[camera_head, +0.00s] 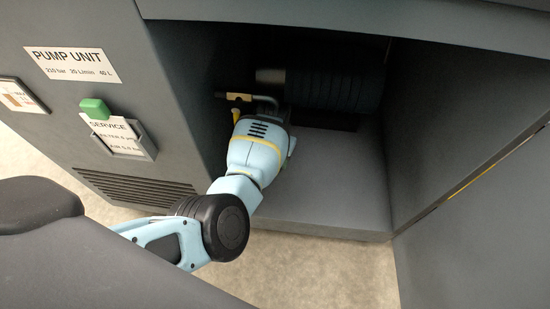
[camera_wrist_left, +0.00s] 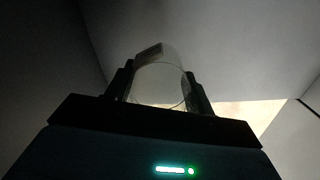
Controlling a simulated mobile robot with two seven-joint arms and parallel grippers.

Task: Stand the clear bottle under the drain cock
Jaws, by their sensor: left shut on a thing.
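My left gripper (camera_wrist_left: 160,88) is shut around a clear bottle (camera_wrist_left: 158,84), one dark finger on each side of it in the left wrist view. In the head view my left arm reaches into the dark cabinet recess, and its wrist hides the gripper and bottle. A grey bent pipe with a brownish crossbar (camera_head: 238,97) and a small yellow piece (camera_head: 235,116) shows just beyond the wrist. It may be the drain cock, but I cannot tell for sure. The bottle's place relative to it cannot be seen. My right gripper is not in view.
A dark ribbed cylinder (camera_head: 335,85) sits at the back of the recess. The recess floor (camera_head: 335,190) is bare at front right. Cabinet walls close in on both sides, with a labelled pump unit panel (camera_head: 72,65) and green-topped service holder (camera_head: 95,109) at left.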

